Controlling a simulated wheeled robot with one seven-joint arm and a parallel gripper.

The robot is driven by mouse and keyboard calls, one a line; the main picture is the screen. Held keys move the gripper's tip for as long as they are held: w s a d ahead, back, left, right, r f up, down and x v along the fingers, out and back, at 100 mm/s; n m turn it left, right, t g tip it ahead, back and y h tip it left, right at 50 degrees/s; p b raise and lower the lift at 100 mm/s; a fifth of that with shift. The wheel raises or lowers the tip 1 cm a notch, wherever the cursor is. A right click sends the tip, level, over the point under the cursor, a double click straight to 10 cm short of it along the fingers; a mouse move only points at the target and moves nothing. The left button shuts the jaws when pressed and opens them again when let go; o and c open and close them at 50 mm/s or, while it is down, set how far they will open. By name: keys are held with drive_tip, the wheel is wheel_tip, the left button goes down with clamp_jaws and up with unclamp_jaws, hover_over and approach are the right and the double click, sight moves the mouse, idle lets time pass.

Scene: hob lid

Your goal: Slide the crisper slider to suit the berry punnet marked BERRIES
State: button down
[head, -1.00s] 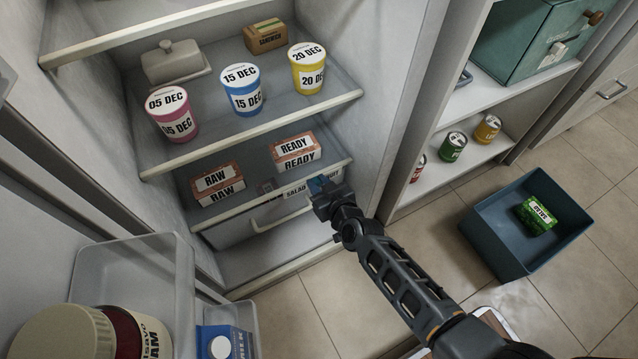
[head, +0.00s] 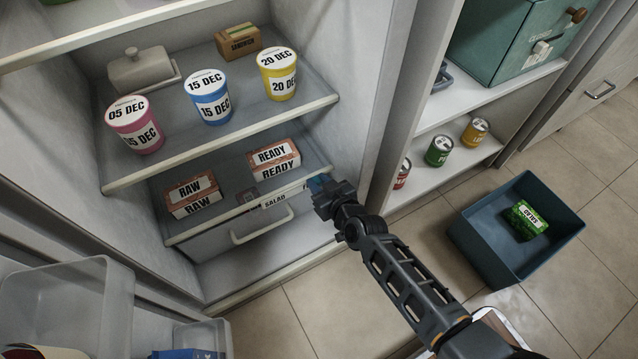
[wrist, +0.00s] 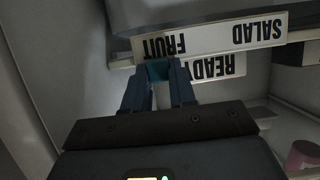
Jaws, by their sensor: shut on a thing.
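The crisper drawer (head: 258,232) sits at the bottom of the fridge, with a white label strip (head: 273,202) along its top edge. In the wrist view the strip (wrist: 215,38) appears upside down, with SALAD at one end and FRUIT at the other. My gripper (head: 320,186) is shut on the small teal slider knob (wrist: 158,70), beside the word FRUIT. In the head view my gripper hides most of that word. A green punnet (head: 525,219) lies in the blue crate on the floor; its label is too small to read surely.
The RAW box (head: 194,194) and READY box (head: 273,159) stand above the drawer. Dated tubs (head: 208,97) fill the shelf over them. The blue crate (head: 487,252) stands on open floor at right, near shelves with cans (head: 439,150). Door bins (head: 65,305) are at lower left.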

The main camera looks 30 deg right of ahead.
drive_tip(key=shift+d, duration=0.25)
drive_tip(key=c, duration=0.9)
unclamp_jaws()
drive_tip(key=shift+s, duration=0.15)
drive_tip(key=p+v, duration=0.3)
drive_tip(key=v, duration=0.4)
drive_tip(key=shift+s+r, duration=0.2)
drive_tip(key=shift+s, duration=0.05)
